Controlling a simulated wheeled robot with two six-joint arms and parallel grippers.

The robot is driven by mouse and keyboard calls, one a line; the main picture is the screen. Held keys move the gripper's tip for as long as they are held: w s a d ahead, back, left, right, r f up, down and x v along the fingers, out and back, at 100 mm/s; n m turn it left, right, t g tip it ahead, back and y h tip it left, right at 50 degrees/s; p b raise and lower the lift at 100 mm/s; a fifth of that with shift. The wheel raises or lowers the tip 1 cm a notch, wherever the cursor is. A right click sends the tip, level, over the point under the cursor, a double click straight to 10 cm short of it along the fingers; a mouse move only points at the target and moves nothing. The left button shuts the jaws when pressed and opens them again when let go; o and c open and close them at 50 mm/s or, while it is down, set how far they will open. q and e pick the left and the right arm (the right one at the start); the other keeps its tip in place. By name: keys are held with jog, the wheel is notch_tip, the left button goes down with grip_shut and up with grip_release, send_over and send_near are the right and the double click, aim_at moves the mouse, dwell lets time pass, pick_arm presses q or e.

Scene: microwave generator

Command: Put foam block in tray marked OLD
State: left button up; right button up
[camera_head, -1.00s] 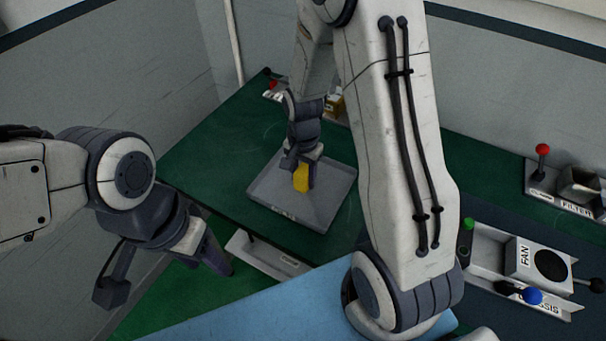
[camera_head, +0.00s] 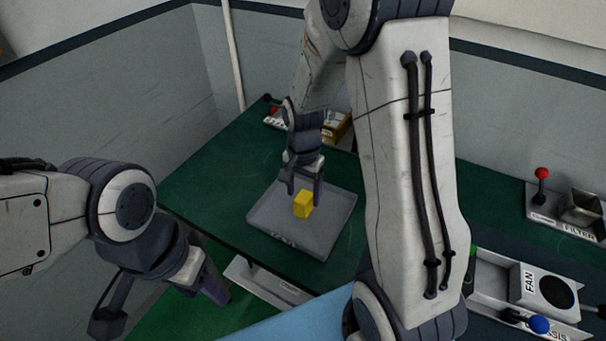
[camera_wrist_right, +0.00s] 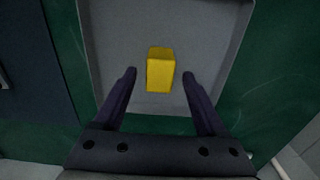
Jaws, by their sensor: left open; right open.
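The yellow foam block (camera_head: 303,205) stands in the grey tray (camera_head: 328,235) on the green bench. In the right wrist view the block (camera_wrist_right: 160,72) lies ahead of the two fingertips, inside the tray (camera_wrist_right: 205,30). The tray has dark marking on its near rim, too small to read for certain. My right gripper (camera_head: 304,192) is open just above and behind the block, and its fingers (camera_wrist_right: 160,75) are apart with nothing between them touching the block. My left gripper (camera_head: 165,310) hangs at the lower left, open and away from the tray.
A fan unit (camera_head: 540,290) with a blue-knobbed lever and a FILTER fixture (camera_head: 565,215) with a red-knobbed lever stand at the right. A small brown box (camera_head: 337,128) sits behind my right arm.

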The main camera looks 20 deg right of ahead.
aim_at(303, 197)
notch_tip(303, 197, up, 8)
jog(key=shift+f, duration=0.25)
jog(key=s+a+r+n, duration=0.2)
jog(key=s+a+n, duration=0.5)
jog(key=s+n, duration=0.2)
jog(key=s+a+r+n+y, duration=0.1)
jog(key=s+a+n, duration=0.7)
jog(key=s, duration=0.3)
jog(key=shift+r+n, duration=0.4)
